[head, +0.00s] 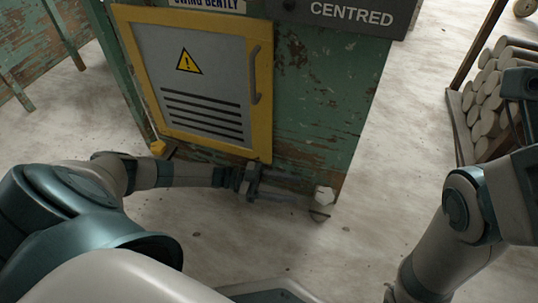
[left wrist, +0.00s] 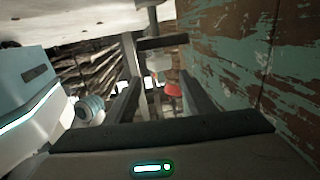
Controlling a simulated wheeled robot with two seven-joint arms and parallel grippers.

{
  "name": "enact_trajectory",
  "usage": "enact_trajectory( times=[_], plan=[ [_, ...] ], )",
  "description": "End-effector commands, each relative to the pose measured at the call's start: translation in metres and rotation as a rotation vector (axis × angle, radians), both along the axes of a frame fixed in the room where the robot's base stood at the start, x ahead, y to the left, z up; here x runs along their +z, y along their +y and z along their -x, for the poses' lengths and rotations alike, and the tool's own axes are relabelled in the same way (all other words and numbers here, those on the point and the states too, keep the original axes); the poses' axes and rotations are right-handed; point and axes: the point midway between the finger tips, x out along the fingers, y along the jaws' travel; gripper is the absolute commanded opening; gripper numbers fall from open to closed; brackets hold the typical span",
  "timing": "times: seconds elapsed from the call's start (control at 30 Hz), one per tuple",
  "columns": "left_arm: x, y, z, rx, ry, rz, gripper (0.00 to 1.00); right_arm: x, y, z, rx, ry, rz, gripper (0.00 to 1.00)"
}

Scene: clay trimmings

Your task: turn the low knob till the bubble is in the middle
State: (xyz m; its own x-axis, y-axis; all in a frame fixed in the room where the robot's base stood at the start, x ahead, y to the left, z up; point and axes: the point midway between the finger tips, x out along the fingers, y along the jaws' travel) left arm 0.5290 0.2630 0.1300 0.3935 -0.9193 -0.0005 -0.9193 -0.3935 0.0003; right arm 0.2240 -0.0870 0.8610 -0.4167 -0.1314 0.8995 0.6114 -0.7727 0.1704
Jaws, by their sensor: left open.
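A pale faceted knob (head: 324,196) sits low at the right bottom corner of the green cabinet (head: 335,110). My left gripper (head: 312,203) reaches along the cabinet's foot, with its open fingers pointing at this knob. In the left wrist view a pale knob-like piece (left wrist: 158,63) shows between the fingertips (left wrist: 158,80), with a small red piece (left wrist: 173,90) near it. I cannot tell whether the fingers touch the knob. A yellow knob (head: 158,148) is at the cabinet's left bottom corner. No bubble is visible.
The cabinet has a yellow-framed door (head: 200,75) with a handle (head: 255,75) and a warning sign. A "CENTRED" plate (head: 350,14) is above. A rack of round clay-like logs (head: 488,100) stands at the right. The floor (head: 340,250) in front is clear.

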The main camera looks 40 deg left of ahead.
Motion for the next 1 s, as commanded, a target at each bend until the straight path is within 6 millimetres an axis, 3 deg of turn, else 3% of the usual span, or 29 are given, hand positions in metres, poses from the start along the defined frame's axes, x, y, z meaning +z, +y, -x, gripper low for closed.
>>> enact_trajectory(
  times=[0.2,0.4,0.77,0.83,1.0],
  plan=[
    [0.001,0.037,0.016,0.002,0.002,-0.002,0.49,0.005,0.001,-0.001,0.0,0.008,0.0,0.0],
    [0.0,0.054,0.023,0.001,0.0,-0.001,0.49,0.006,0.0,-0.004,-0.005,0.02,-0.001,0.0],
    [0.0,0.058,0.024,0.0,0.0,0.0,0.49,0.004,-0.001,-0.008,-0.012,0.033,-0.002,0.0],
    [0.0,0.057,0.024,0.0,0.0,0.0,0.6,0.005,-0.001,-0.008,-0.013,0.033,-0.003,0.0],
    [0.0,0.057,0.024,0.0,0.0,0.0,0.6,0.006,-0.001,-0.005,-0.016,0.02,-0.001,0.0]
  ],
)
